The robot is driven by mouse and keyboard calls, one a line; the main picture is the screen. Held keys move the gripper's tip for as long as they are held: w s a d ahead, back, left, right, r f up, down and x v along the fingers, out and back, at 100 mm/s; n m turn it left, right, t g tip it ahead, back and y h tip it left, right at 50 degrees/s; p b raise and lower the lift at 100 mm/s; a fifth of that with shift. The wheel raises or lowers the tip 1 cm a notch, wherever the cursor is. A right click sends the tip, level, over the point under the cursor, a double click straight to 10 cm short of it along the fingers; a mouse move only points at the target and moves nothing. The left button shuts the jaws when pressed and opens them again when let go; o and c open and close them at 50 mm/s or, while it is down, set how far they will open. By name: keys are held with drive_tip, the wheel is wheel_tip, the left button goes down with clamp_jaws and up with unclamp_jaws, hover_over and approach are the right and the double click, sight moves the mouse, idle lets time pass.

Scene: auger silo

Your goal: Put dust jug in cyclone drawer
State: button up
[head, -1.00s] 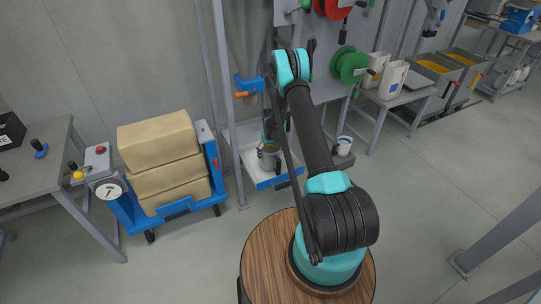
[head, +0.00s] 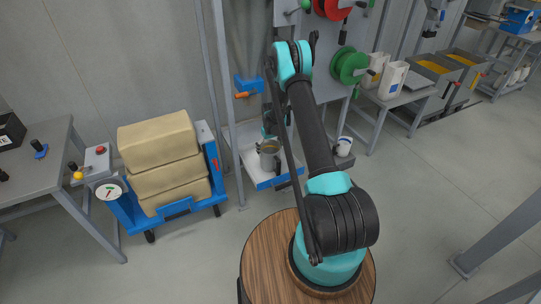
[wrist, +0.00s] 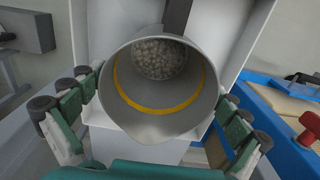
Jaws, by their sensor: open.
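The dust jug (head: 269,151) is a grey, round vessel standing upright in the white cyclone drawer (head: 249,164), which has a blue front edge. In the wrist view, I look down into the jug (wrist: 165,122). It has a yellow band inside and pale pellets at the bottom. My gripper (wrist: 153,120) is open, with its teal fingers and dark pads on either side of the jug. Gaps show between the pads and the jug wall. In the head view, my arm partly hides the gripper and the drawer's right side.
A blue bracket with an orange handle (head: 247,86) is above the drawer. A blue cart (head: 178,207) carrying stacked tan sacks (head: 160,142) stands to the left. Open floor lies in front.

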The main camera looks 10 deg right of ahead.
wheel_tip(320, 180, up, 9)
drive_tip(key=s+d+r+m+t, duration=0.2)
drive_tip(key=s+r, duration=1.4)
drive_tip(key=r, duration=0.4)
drive_tip(key=s+d+r+t, duration=0.1)
drive_tip(key=s, duration=1.1)
drive_tip(key=s+d+r+m+t, duration=0.1)
drive_tip(key=s, duration=1.2)
drive_tip(key=shift+r+m, duration=0.3)
drive_tip(key=shift+r, duration=0.05)
drive_tip(key=shift+a, duration=0.1)
